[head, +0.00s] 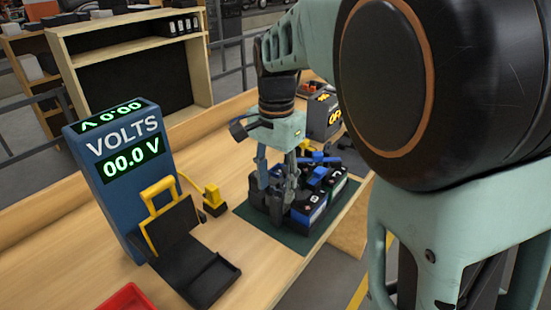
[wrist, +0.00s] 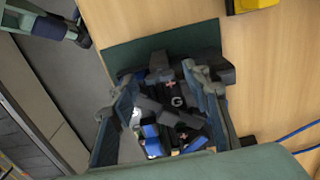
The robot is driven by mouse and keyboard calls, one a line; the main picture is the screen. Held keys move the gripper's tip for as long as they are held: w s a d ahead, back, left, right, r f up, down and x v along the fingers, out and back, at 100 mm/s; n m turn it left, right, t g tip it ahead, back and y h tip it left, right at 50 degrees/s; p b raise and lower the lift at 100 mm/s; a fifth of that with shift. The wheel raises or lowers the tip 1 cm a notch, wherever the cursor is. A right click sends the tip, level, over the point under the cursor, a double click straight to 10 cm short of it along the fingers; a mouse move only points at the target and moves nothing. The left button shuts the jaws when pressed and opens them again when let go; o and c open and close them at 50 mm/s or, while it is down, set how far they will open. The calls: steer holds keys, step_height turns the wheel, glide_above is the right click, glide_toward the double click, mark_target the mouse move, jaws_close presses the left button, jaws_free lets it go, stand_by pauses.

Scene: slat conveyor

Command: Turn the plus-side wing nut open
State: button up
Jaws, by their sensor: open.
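A black and blue battery (head: 312,212) sits on a dark green mat (head: 290,238) on the wooden bench. Blue and dark fittings (head: 318,174) stand on its top. My gripper (head: 277,200) points down over the battery's near-left part, its fingers apart. In the wrist view my gripper (wrist: 180,88) is open, with its fingers on either side of dark parts on the battery top (wrist: 177,101). A dark bar-like part (wrist: 160,112) lies between the fingers. I cannot tell which part is the plus-side wing nut, or whether a finger touches it. The fingers hide part of the battery.
A blue meter (head: 120,175) reading 00.0 V stands left. A black stand with a yellow handle (head: 185,245) is before it. A yellow clamp (head: 213,198) lies near the mat. A grey box with an orange display (head: 322,118) stands behind. A red tray (head: 130,298) is at front.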

steer(key=shift+c, duration=0.2)
steer(key=c, duration=1.1)
steer(key=shift+r+n, duration=0.1)
steer(key=shift+n, duration=0.3)
steer(key=n+p, duration=0.1)
steer(key=n, duration=0.3)
steer(key=n+p, duration=0.1)
steer(key=n, duration=0.3)
steer(key=shift+d, duration=0.1)
steer(key=n+p, duration=0.1)
steer(key=n, duration=0.8)
steer(key=shift+p, duration=0.35)
